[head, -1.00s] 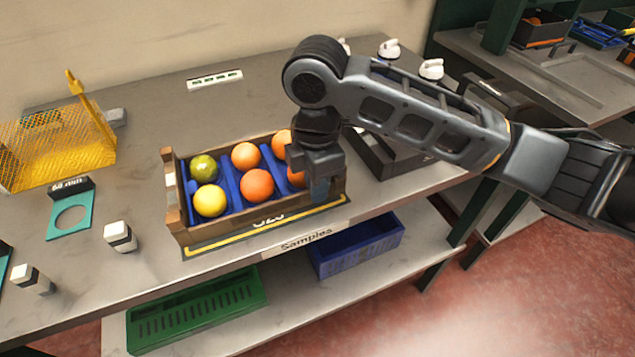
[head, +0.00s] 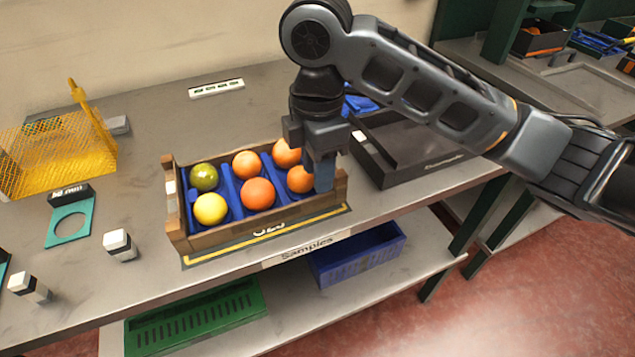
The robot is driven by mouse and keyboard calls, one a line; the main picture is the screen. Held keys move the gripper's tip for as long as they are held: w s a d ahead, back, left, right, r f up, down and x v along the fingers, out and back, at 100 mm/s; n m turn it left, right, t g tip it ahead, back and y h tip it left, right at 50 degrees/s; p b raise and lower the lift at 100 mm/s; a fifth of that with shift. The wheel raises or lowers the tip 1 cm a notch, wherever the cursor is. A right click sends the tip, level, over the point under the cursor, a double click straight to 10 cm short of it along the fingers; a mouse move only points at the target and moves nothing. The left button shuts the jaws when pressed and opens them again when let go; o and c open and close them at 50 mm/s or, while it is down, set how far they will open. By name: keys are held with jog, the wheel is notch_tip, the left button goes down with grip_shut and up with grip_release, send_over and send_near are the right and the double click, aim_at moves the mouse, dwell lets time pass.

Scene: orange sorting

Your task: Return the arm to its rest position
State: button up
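My gripper (head: 322,180) points down over the right end of the wooden crate (head: 222,236), close to the crate's right wall. Its fingers partly cover the right end, and I cannot tell how far apart they are. The crate has blue dividers and holds several fruits: a green one (head: 204,177), a yellow one (head: 210,209) and several oranges, such as the front middle orange (head: 257,194), the back middle orange (head: 246,164), the back right orange (head: 286,154) and the front right orange (head: 300,180). The front right orange is just left of the fingers, partly hidden.
A black tray (head: 400,180) stands right of the crate. A yellow mesh basket (head: 60,150), a teal ring gauge (head: 70,222) and small white-topped blocks (head: 119,245) are at left. A blue bin (head: 357,254) and green crate (head: 195,315) sit on the lower shelf.

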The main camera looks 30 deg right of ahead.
jog(key=shift+r, duration=0.8)
jog(key=s+a+m+t+y, duration=0.2)
jog(key=a+m+t+y, duration=0.75)
jog(key=a, duration=1.25)
jog(key=s+d+f+m+t+h, duration=0.25)
jog(key=s+d+f+m, duration=0.25)
jog(key=s+d, duration=0.25)
jog(key=s+d+f+m+t+h, duration=0.2)
jog(key=s+d+f+m+h, duration=0.3)
jog(key=s, duration=0.4)
jog(key=s+d+r+n+h, duration=0.1)
jog(key=s+d+r, duration=0.1)
jog(key=s+d, duration=0.4)
jog(key=s+d+r+n+h, duration=0.1)
jog(key=s+d+r, duration=0.1)
jog(key=s+d, duration=0.5)
jog(key=s, duration=0.5)
jog(key=shift+r+t, duration=0.4)
